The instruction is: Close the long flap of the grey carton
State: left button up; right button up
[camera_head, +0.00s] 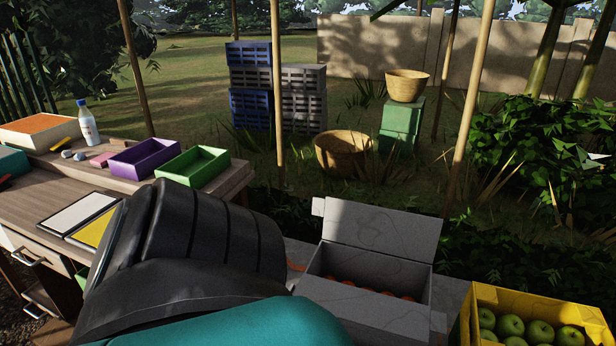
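The grey carton (437,289) stands at the lower middle right, with its top open. One long flap (384,231) stands up at the carton's far side, tilted back, with shadow patches on it. A small grey tab (317,207) shows at that flap's left end. Several red-orange round fruits lie inside the carton, partly in shadow. My black and teal arm parts fill the lower middle foreground and hide the area left of the carton and part of its near left side. Neither gripper can be seen, so I cannot tell where they are relative to the flap.
A yellow crate (470,312) of green apples stands right of the carton. A wooden desk (35,205) at left bears a purple tray (128,170), a green tray (180,178) and a bottle (88,125). Wooden poles rise behind; bushes stand at right.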

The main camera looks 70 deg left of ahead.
aim_at(414, 237)
jog(key=k+j+z, duration=0.1)
jog(key=k+j, duration=1.1)
jog(key=i+j, duration=0.1)
jog(key=j, duration=0.2)
jog(key=i+j, duration=0.15)
jog(key=j, duration=0.15)
